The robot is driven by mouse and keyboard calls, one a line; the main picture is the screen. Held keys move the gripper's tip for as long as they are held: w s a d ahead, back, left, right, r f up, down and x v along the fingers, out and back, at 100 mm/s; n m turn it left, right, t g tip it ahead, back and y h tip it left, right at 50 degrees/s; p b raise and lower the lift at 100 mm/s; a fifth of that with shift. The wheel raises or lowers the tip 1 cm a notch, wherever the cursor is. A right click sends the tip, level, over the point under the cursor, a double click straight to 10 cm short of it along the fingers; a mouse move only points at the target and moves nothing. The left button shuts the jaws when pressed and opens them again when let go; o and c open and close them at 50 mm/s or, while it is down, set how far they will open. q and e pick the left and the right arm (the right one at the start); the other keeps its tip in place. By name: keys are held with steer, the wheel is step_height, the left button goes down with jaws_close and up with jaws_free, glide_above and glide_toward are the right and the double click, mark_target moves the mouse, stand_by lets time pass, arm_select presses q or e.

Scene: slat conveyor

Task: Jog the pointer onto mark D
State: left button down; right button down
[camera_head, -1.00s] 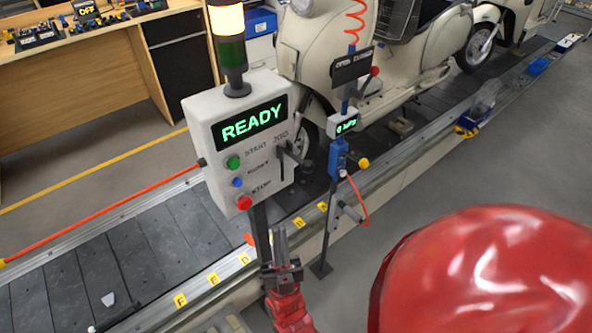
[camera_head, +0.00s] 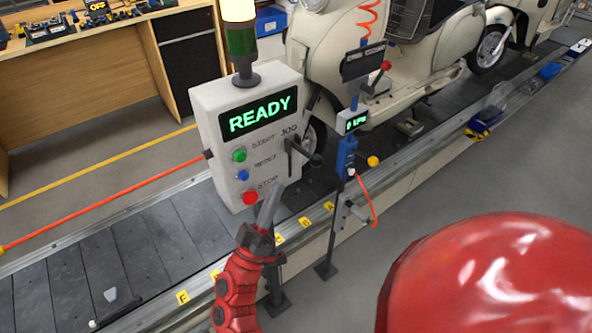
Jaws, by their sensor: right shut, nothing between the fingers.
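The control box (camera_head: 222,112) shows READY. It has a green START button (camera_head: 239,155), a blue RESET button (camera_head: 242,175), a red STOP button (camera_head: 250,198) and a black JOG lever (camera_head: 302,151) on its right side. My right gripper (camera_head: 271,200) is shut and empty. It points up in front of the box's lower edge, right of STOP and below the lever, apart from the lever. Yellow mark plates line the conveyor's near rail, among them F (camera_head: 182,297) and E (camera_head: 216,275). Mark D and the orange pointer are hidden behind my right gripper and arm. My left gripper is out of view.
A thin stand with a gauge (camera_head: 352,121) and red-knobbed lever (camera_head: 386,66) stands just right of the box. Cream scooters (camera_head: 430,62) stand on the dark slat conveyor (camera_head: 157,250). An orange cord (camera_head: 120,197) runs left. The grey floor at right is clear.

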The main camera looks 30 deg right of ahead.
mark_target(305, 152)
steer(key=p+x, duration=0.3)
steer(key=x, duration=0.7)
steer(key=f, duration=0.1)
steer(key=d+f+p, duration=0.1)
steer(key=s+f, duration=0.1)
steer(key=shift+s+d+f, duration=0.1)
steer(key=shift+d+f, duration=0.15)
steer(key=shift+d, duration=0.15)
